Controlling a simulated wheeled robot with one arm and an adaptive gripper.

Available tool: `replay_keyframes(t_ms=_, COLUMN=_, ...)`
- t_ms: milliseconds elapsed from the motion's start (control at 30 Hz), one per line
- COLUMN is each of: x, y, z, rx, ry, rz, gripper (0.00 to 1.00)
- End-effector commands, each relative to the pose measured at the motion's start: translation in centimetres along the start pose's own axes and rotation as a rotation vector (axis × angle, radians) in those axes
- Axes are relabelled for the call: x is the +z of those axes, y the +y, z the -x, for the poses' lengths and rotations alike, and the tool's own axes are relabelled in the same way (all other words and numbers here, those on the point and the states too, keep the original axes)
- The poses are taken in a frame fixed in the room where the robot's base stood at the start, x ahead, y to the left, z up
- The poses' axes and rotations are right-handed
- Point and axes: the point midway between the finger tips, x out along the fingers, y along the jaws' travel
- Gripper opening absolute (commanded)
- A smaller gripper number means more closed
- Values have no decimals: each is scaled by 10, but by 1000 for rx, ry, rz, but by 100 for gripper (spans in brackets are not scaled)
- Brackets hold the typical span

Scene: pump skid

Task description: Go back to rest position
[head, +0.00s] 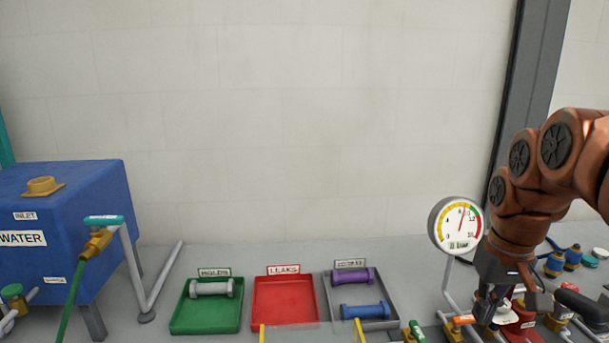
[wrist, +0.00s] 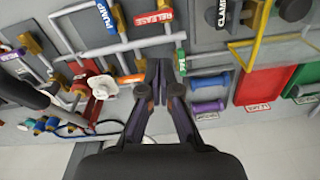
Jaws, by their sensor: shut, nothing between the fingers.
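My gripper (head: 487,309) is at the lower right in the head view, low over the pipework of the skid and just right of the pressure gauge (head: 457,225). My copper-coloured arm reaches down to it from the right. In the wrist view my gripper (wrist: 159,68) has its fingertips together with nothing between them. The fingertips lie near pipes and valve handles by the PUMP label (wrist: 105,15) and the RELEASE label (wrist: 153,16). I cannot tell whether they touch anything.
A green tray (head: 206,325) and a grey tray (head: 392,323) hold dumbbell-shaped parts; the red tray (head: 284,300) between them is empty. A blue water tank (head: 90,215) stands left. A yellow frame (wrist: 254,50) is close by in the wrist view. The space above the trays is clear.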

Motion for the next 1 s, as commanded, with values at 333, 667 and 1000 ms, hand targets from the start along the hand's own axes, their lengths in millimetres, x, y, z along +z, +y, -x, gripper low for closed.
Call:
replay_keyframes(t_ms=333, x=78, y=-61, z=-36, rx=2, ry=-82, rz=68, gripper=0)
replay_keyframes(t_ms=667, x=162, y=-91, z=-77, rx=12, ry=-162, rz=84, gripper=0)
replay_keyframes(t_ms=1000, x=218, y=-99, z=-106, rx=22, ry=-209, rz=69, gripper=0)
